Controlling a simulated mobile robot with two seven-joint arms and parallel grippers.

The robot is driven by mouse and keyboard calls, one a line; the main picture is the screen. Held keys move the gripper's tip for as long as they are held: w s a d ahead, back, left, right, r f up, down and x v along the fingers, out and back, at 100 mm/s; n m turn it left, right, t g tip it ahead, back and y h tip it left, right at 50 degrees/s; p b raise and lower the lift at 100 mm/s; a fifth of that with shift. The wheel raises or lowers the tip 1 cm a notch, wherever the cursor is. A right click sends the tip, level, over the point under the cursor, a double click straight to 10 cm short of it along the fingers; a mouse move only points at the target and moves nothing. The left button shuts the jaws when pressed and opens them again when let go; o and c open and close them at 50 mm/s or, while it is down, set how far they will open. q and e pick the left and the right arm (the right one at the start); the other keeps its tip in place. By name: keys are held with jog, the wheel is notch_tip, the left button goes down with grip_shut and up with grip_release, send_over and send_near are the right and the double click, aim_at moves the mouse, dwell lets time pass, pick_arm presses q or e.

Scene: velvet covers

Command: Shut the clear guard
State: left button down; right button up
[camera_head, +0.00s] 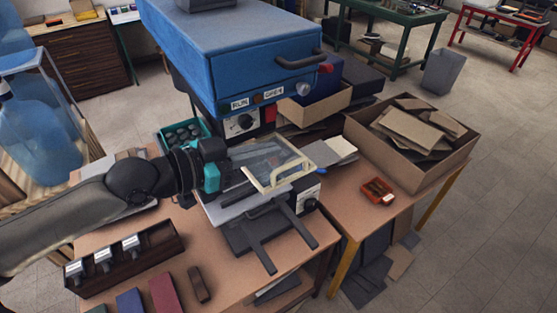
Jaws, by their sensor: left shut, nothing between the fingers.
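The clear guard (296,155) is a see-through panel with a cream frame, at the front of the blue machine (240,60). It stands out over the machine's grey bed, at a slant; its exact angle is hard to tell. My left gripper (236,176), with teal parts at its wrist, reaches in from the left. Its fingers are shut and empty, close to the guard's left side; I cannot tell whether they touch it. Two dark rails (268,240) stick out from the bed toward the front. My right gripper is not in view.
A holder with several metal-topped tools (125,258) and colored blocks (165,293) lie on the near left table. A green bin (186,133) stands behind my arm. At right are a cardboard box (410,135) and an orange tray (377,191).

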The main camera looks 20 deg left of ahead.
aim_at(279, 170)
pick_arm(q)
jog(key=x, duration=0.3)
jog(key=shift+w+d+r+p, duration=0.1)
jog(key=shift+p, duration=0.2)
jog(key=shift+f, duration=2.15)
jog(key=shift+w+b, duration=0.1)
jog(key=shift+b, duration=0.25)
